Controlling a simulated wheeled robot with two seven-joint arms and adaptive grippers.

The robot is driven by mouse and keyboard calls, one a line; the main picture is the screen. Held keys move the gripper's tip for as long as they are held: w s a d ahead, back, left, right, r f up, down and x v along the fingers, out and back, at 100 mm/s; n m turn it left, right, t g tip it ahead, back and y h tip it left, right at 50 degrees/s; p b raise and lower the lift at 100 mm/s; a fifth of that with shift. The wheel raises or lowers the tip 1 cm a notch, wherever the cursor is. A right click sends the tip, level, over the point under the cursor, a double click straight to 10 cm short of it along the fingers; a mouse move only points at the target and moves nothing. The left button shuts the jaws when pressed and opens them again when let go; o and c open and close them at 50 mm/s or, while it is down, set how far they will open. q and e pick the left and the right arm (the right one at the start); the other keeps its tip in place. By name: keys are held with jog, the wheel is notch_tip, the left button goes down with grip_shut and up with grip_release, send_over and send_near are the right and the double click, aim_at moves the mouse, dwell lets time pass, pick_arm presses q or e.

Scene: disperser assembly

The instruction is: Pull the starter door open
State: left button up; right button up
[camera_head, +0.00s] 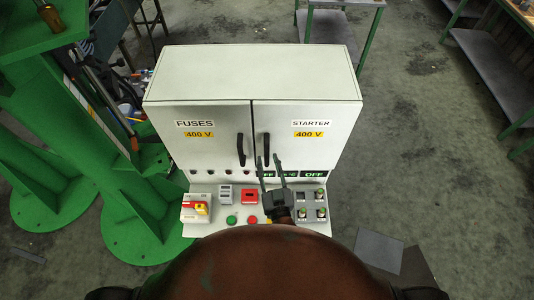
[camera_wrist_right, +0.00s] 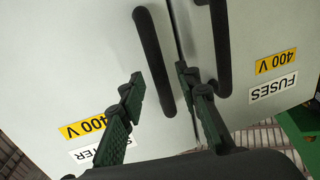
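The starter door (camera_head: 325,155) is the right door of a white cabinet, with a STARTER label and a yellow 400 V label. It looks closed. Its black vertical handle (camera_head: 266,143) is near the middle seam, and it also shows in the right wrist view (camera_wrist_right: 152,50). My right gripper (camera_head: 269,158) is open at the lower part of this handle. In the right wrist view its fingertips (camera_wrist_right: 160,78) appear on either side of the handle. I cannot tell whether either finger touches it. My left gripper is not in view.
The fuses door (camera_head: 200,150) with its own black handle (camera_head: 240,150) is close beside, left of the seam. A control panel (camera_head: 215,228) with buttons and a red-yellow switch (camera_head: 201,208) juts out below. Green stands (camera_head: 145,230) are at the left.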

aim_at(267, 158)
jog(key=shift+w+a+p, duration=0.15)
jog(key=shift+w+p, duration=0.05)
jog(key=shift+w, duration=0.6)
jog(key=shift+w+a+p, duration=0.15)
jog(key=shift+w, duration=0.65)
jog(key=shift+c, duration=0.2)
grip_shut()
